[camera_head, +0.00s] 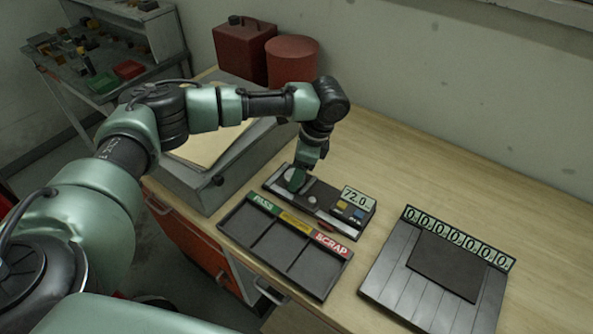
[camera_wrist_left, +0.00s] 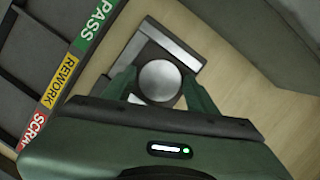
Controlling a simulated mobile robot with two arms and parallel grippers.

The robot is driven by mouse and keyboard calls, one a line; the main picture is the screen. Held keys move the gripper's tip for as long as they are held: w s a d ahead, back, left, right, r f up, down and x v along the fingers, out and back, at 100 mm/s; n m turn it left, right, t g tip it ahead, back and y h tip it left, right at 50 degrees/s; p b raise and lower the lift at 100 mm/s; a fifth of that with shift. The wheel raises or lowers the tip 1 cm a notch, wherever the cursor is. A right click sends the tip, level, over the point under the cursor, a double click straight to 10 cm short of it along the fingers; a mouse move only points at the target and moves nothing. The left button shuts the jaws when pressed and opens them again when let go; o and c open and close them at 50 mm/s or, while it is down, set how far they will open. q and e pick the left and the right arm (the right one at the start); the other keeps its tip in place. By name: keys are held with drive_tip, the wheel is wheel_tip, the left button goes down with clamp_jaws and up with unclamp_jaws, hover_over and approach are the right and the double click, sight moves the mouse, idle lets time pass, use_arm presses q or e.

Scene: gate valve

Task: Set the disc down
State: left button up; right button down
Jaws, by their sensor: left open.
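A round silver disc (camera_wrist_left: 160,80) lies flat on the grey plate of the measuring device in the left wrist view. My left gripper (camera_wrist_left: 161,88) is open, with one green finger on each side of the disc. I cannot tell whether the fingers touch it. In the head view the left gripper (camera_head: 299,181) points down over the left end of the measuring device (camera_head: 328,208), which has a display reading 72.0. The gripper mostly hides the disc there. My right gripper is not in view.
A dark tray (camera_head: 262,240) with empty PASS, REWORK and SCRAP compartments sits in front of the device. A grey panel (camera_head: 400,290) with a row of zero counters stands to the right. A red can (camera_head: 245,48) and red drum (camera_head: 292,62) stand behind. Bare wooden bench (camera_head: 440,170) lies to the right.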

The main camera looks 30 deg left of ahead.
use_arm(q)
drive_tip(key=b+v, duration=0.3)
drive_tip(key=v, duration=0.9)
drive_tip(key=shift+r, duration=0.25)
